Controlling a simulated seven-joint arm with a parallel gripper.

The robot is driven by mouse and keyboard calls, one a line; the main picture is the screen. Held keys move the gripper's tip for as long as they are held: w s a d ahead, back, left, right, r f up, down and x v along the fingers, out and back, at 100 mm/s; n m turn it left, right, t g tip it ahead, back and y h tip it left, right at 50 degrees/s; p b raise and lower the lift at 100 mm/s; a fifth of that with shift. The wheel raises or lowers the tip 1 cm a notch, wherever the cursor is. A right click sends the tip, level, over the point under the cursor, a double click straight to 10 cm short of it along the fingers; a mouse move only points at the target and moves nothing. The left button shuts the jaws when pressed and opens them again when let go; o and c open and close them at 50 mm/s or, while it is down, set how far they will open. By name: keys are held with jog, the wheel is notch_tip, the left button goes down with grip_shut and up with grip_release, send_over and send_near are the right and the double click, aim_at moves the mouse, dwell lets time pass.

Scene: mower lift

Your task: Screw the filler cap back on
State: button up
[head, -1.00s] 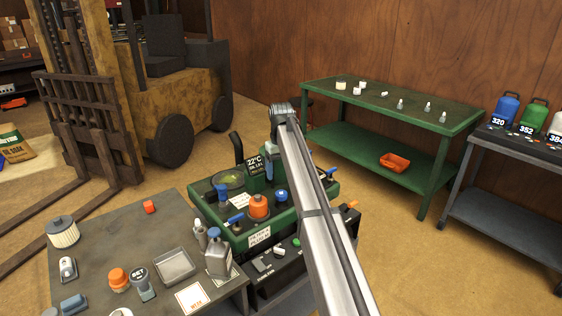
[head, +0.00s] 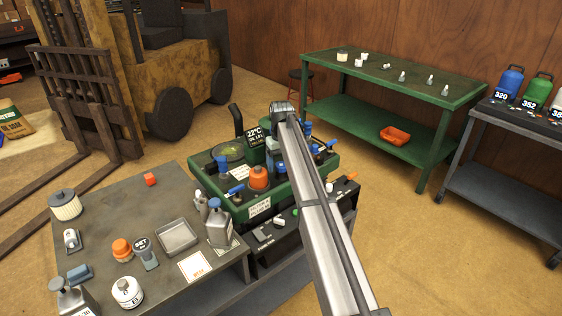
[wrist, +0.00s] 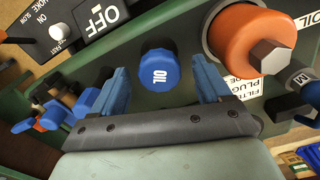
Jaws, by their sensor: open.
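A blue round cap marked OIL (wrist: 158,72) sits against the green machine body in the wrist view. My gripper (wrist: 162,84) is open, with one blue finger on each side of the cap and visible gaps between. I cannot tell how tightly the cap is seated. An orange plug with a hex top (wrist: 248,45) is just right of the right finger; it also shows on the green machine in the head view (head: 258,178). In the head view my arm hides my gripper.
Blue levers and an orange knob (wrist: 50,115) are left of the gripper. A black panel marked OFF (wrist: 85,25) lies at upper left. In the head view, a grey table (head: 110,210) with bottles and a tray is beside the machine. A green bench (head: 390,85) stands behind.

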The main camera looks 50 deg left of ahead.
jog(key=shift+c, duration=0.2)
jog(key=c, duration=1.1)
jog(key=o, duration=1.1)
jog(key=shift+d, duration=0.1)
jog(key=n, duration=2.4)
